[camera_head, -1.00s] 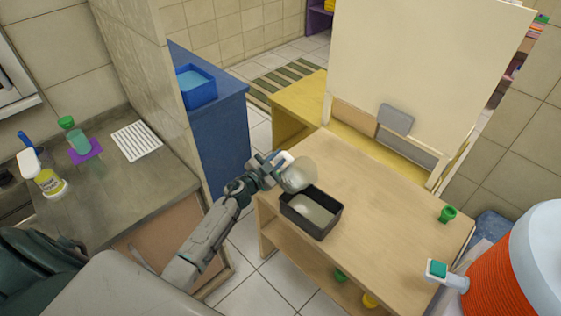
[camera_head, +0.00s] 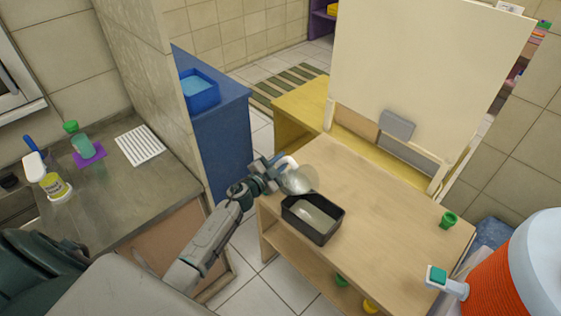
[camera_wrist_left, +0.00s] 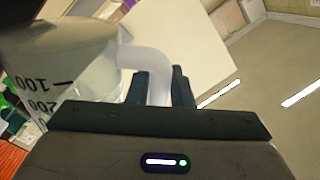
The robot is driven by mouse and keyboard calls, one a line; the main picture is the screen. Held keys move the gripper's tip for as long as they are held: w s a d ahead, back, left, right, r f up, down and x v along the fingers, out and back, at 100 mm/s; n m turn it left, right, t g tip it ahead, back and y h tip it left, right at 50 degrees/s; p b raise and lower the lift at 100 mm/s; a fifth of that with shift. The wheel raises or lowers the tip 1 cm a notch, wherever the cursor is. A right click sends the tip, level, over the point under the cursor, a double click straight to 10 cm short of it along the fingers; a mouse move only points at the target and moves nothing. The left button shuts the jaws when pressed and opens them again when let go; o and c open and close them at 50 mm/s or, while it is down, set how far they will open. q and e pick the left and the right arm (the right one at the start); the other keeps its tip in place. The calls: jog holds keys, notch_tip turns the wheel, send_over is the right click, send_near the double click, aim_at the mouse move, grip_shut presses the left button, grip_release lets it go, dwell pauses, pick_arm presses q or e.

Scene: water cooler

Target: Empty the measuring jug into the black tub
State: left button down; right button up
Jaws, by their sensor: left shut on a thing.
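The measuring jug (camera_head: 302,180) is clear with a white handle. In the head view it is tilted above the far left edge of the black tub (camera_head: 321,233). My left gripper (camera_head: 282,168) is shut on the jug's handle. In the left wrist view the jug (camera_wrist_left: 75,75) shows black marks, upside down, and its white handle (camera_wrist_left: 158,68) runs between the gripper's fingers (camera_wrist_left: 163,88). The tub sits on the wooden table and has pale liquid in its bottom. Whether the jug holds liquid, I cannot tell. My right gripper is not in view.
A small green cup (camera_head: 448,220) stands at the table's right. An orange cooler (camera_head: 500,275) with a white tap is at the lower right. The table (camera_head: 375,190) is clear between tub and cup. A grey counter with bottles is at the left.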

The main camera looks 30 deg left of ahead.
aim_at(288, 162)
pick_arm(q)
jog(key=shift+d+r, duration=0.1)
jog(key=shift+r, duration=0.1)
dwell(0.3)
jog(key=shift+s+d+r+m+p, duration=0.1)
jog(key=shift+d+r+m+p, duration=0.15)
jog(key=shift+m, duration=0.45)
jog(key=shift+s+d+r+m+p, duration=0.15)
jog(key=shift+d+m, duration=0.15)
jog(key=shift+m, duration=0.4)
jog(key=shift+w, duration=0.1)
jog(key=shift+d, duration=0.15)
jog(key=shift+d+m, duration=0.1)
jog(key=shift+m, duration=0.2)
jog(key=shift+d+r+m, duration=0.15)
jog(key=shift+m, duration=0.15)
jog(key=shift+d+m, duration=0.35)
jog(key=shift+m, duration=0.15)
dwell(2.3)
